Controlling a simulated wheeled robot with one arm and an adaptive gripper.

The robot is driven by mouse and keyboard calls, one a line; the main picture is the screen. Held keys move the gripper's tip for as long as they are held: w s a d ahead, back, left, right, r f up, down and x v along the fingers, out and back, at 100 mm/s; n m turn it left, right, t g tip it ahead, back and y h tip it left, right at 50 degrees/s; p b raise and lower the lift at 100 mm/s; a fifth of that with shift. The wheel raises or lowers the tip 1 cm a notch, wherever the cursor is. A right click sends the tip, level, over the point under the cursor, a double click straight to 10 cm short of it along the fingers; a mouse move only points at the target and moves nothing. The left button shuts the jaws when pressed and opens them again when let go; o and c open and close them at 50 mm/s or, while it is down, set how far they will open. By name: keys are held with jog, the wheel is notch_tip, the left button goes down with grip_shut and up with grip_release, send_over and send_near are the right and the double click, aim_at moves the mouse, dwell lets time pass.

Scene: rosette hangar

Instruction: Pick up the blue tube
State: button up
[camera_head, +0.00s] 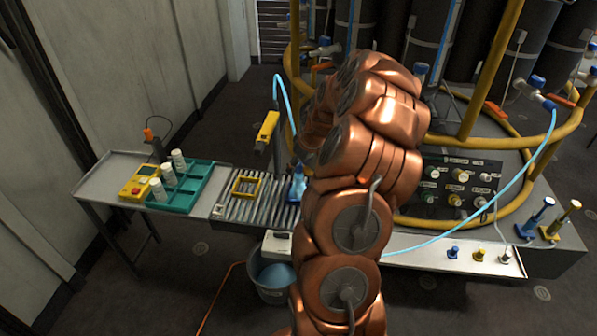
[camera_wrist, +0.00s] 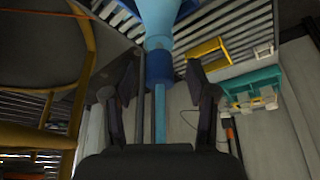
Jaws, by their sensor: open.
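A blue piece (camera_head: 297,182) stands on the roller conveyor in the head view, partly hidden by my arm. A thin light-blue tube (camera_head: 283,93) arcs above it, its lower part running behind my arm. In the wrist view, a wide pale-blue body (camera_wrist: 158,18) with a darker blue collar (camera_wrist: 158,67) narrows to a thin blue tube (camera_wrist: 160,108). My gripper (camera_wrist: 160,88) is open, with one dark finger on each side of the thin tube and visible gaps. The head view hides my gripper behind my arm.
A yellow frame (camera_head: 246,187) lies on the conveyor (camera_head: 232,207). A teal tray (camera_head: 207,186) with several white containers is farther left. Another light-blue tube (camera_head: 500,190) and a thick yellow rail (camera_head: 440,140) are at right.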

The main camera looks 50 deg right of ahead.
jog(key=shift+c, duration=0.4)
jog(key=c, duration=1)
jog(key=shift+r, duration=0.15)
notch_tip(320, 180, up, 30)
jog(key=p, duration=0.1)
jog(key=shift+r+p, duration=0.2)
jog(key=shift+p, duration=0.2)
dwell(1.8)
dwell(0.3)
